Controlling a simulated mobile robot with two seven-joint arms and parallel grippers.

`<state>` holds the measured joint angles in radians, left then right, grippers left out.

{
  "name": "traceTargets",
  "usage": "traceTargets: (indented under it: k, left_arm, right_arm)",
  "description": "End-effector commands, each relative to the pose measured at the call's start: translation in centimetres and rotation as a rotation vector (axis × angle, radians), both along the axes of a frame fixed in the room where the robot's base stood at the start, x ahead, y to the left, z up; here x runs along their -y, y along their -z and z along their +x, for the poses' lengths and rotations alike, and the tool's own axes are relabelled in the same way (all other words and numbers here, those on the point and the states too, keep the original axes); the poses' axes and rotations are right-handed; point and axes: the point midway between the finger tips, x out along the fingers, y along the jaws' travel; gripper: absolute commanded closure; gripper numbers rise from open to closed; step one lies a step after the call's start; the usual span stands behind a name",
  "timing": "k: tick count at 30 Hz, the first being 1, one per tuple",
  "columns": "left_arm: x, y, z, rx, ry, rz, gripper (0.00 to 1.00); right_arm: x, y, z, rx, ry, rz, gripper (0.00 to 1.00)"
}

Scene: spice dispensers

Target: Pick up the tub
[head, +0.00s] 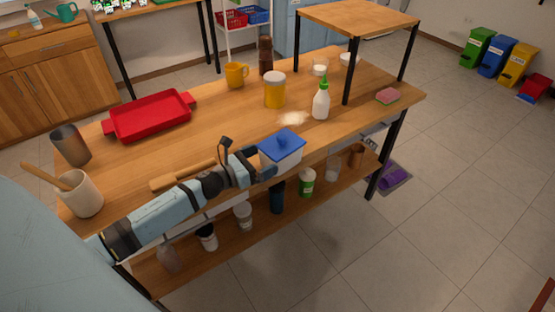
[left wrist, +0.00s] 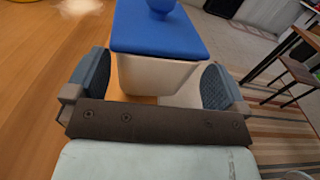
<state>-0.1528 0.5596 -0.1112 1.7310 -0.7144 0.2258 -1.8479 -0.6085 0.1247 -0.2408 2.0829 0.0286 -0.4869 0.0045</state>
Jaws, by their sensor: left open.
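The tub (head: 281,154) is a white container with a blue lid and a blue knob. It is at the front edge of the wooden table in the head view, upright. In the left wrist view the tub (left wrist: 158,76) fills the top middle, its blue lid uppermost. My left gripper (head: 262,167) is at the tub's near left side. In the left wrist view its two fingers (left wrist: 155,85) are apart, one on each side of the tub's lower body. I cannot tell whether they touch it. My right gripper is not in view.
A pale spill (head: 293,118), a white bottle with a green top (head: 321,101) and a yellow jar (head: 275,91) are behind the tub. A rolling pin (head: 182,175) lies left, by my arm. A lower shelf (head: 235,246) holds several containers. A raised wooden stand (head: 357,20) is at right.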

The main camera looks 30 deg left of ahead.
Motion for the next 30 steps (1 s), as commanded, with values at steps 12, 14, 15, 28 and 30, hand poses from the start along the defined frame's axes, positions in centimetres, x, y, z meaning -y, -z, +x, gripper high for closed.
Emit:
traceTargets:
  k: [12, 14, 15, 28, 30]
  left_arm:
    - [0.7, 0.0, 1.6, 0.000, 0.000, 0.000, 0.00]
    - [0.7, 0.0, 1.6, 0.000, 0.000, -0.001, 0.14]
    - [0.7, 0.0, 1.6, 0.000, 0.000, 0.000, 0.23]
    - [0.7, -0.6, 1.6, 0.003, 0.001, 0.001, 0.43]
    - [0.6, -1.1, 1.6, 0.003, 0.002, 0.002, 0.43]
  right_arm:
    - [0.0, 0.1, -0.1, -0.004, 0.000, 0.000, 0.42]
    - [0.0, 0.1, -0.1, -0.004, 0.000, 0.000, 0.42]
    - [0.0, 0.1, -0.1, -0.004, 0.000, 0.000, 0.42]
    - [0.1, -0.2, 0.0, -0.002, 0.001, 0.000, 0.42]
    - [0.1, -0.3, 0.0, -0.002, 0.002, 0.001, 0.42]
